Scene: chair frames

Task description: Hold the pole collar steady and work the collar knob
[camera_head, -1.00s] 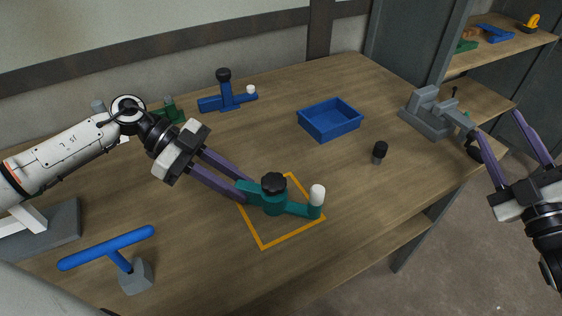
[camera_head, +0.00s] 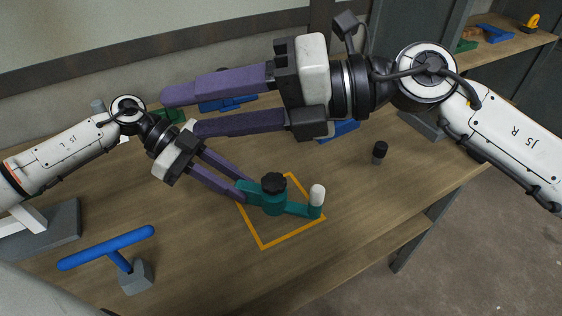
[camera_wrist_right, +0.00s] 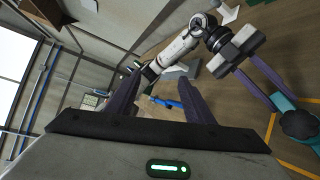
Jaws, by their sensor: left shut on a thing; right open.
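The teal pole collar (camera_head: 275,204) lies inside an orange outline on the table. Its black knob (camera_head: 273,183) sits on top, and a white-capped post (camera_head: 317,195) stands at its right end. My left gripper (camera_head: 243,191) is shut on the collar's left end. My right gripper (camera_head: 181,112) is open and empty, held high over the table, its fingers pointing left, above and left of the knob in the picture. In the right wrist view the open fingers (camera_wrist_right: 160,78) have nothing between them; the collar (camera_wrist_right: 298,124) shows at the right edge beside my left gripper.
A blue T-shaped handle on a grey block (camera_head: 136,278) stands at front left. A blue tray (camera_head: 340,131) and a blue fixture (camera_head: 228,104) are partly hidden behind my right arm.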

